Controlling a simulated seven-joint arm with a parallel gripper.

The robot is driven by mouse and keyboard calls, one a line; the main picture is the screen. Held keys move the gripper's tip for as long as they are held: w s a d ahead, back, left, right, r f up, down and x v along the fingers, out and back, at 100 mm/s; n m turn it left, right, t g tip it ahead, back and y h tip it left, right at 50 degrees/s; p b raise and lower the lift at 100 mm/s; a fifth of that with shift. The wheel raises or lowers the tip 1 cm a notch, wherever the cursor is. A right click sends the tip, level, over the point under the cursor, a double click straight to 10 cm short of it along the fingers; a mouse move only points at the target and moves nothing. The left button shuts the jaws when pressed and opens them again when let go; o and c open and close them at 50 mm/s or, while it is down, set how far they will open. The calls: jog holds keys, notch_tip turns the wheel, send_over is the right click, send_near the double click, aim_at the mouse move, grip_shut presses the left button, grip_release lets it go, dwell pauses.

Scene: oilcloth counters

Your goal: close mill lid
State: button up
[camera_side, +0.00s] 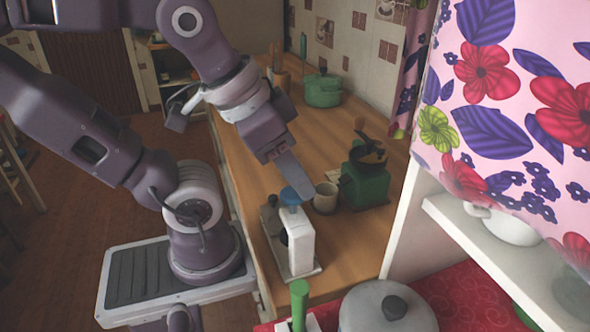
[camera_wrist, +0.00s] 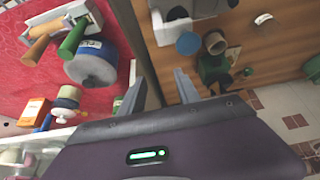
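The green mill (camera_side: 364,187) stands on the wooden counter at the right, behind a small mug. Its dark top parts (camera_side: 370,150) stick up and tilt above the green body; I cannot make out exactly which is the lid or how far it is open. In the wrist view the mill (camera_wrist: 213,70) is right of my fingers, partly in view. My gripper (camera_side: 303,188) hangs above the counter, left of the mill and apart from it. In the wrist view my gripper (camera_wrist: 158,74) has its fingers wide apart with nothing between them.
A white machine (camera_side: 300,246) with a blue top (camera_side: 290,196) stands just below my gripper. The mug (camera_side: 326,198) is between it and the mill. A green pot (camera_side: 322,91) is farther back. A white shelf (camera_side: 480,240) and floral curtain (camera_side: 510,110) bound the right.

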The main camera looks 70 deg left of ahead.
jog(key=w+a+r+n+g+h, duration=0.15)
jog(key=w+a+r+n, duration=0.25)
jog(key=w+a+n, duration=1)
jog(key=n+g+h, duration=0.1)
jog(key=n+h, duration=0.1)
jog(key=n, duration=1)
send_near(381, 150)
jog(key=x, duration=0.7)
jog(key=shift+w+f, duration=0.2)
jog(key=shift+f, duration=0.2)
grip_shut()
